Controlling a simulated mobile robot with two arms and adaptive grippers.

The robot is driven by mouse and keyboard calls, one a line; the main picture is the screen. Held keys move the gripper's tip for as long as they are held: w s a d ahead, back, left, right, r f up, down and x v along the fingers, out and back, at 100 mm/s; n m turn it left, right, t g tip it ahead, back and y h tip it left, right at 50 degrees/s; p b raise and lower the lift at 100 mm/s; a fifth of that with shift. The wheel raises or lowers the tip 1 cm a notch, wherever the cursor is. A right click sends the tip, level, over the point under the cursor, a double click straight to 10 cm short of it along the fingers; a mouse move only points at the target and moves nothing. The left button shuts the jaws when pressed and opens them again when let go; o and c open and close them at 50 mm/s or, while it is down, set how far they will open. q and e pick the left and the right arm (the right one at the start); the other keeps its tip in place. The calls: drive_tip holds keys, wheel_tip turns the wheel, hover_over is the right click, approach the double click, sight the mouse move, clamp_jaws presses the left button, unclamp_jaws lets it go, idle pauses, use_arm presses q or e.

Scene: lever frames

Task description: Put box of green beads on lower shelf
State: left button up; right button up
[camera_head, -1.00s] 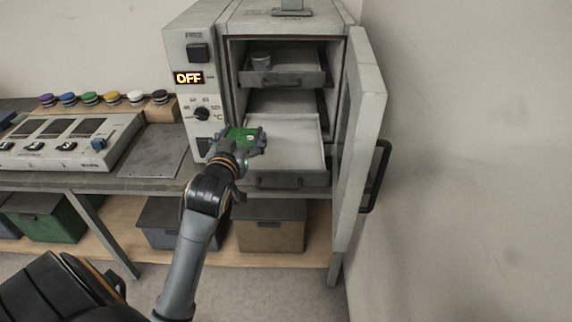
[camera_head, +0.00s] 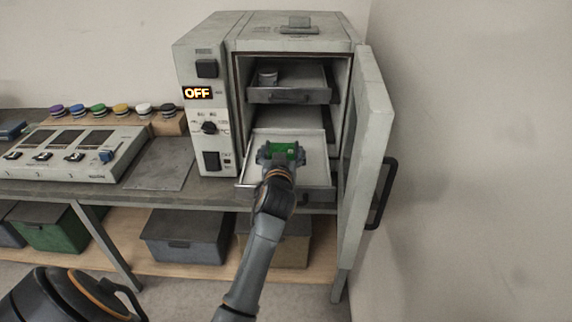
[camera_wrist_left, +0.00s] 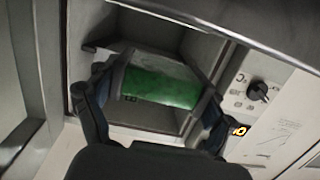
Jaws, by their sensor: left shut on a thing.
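The box of green beads (camera_head: 283,152) is a small clear box with green contents. My left gripper (camera_head: 281,155) is shut on it, with a finger on either side, over the pulled-out lower shelf (camera_head: 315,172) of the oven. The left wrist view also shows the green box (camera_wrist_left: 162,86) between the gripper's fingers (camera_wrist_left: 150,100). Whether the box touches the shelf, I cannot tell. The upper shelf (camera_head: 305,84) holds a grey round tin (camera_head: 267,75). My right gripper is not in view.
The oven (camera_head: 203,60) reads OFF, and its door (camera_head: 368,150) stands open at the right. A control panel (camera_head: 75,150) and coloured round lids (camera_head: 98,110) are on the bench at the left. Lidded bins (camera_head: 185,237) stand below. The lower shelf is otherwise bare.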

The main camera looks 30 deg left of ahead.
use_arm(q)
drive_tip(key=f, duration=0.2)
drive_tip(key=w+d+f, duration=0.1)
drive_tip(key=shift+f, duration=0.6)
drive_tip(key=shift+a+f, duration=0.1)
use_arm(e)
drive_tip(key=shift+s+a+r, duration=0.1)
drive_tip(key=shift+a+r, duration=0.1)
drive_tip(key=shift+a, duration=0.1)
use_arm(q)
drive_tip(key=shift+f, duration=0.1)
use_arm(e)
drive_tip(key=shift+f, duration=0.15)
use_arm(q)
drive_tip(key=shift+f+b, duration=0.4)
drive_tip(key=shift+f, duration=0.15)
drive_tip(key=o, duration=1.1)
drive_tip(key=shift+o, duration=0.2)
drive_tip(key=shift+s, duration=0.1)
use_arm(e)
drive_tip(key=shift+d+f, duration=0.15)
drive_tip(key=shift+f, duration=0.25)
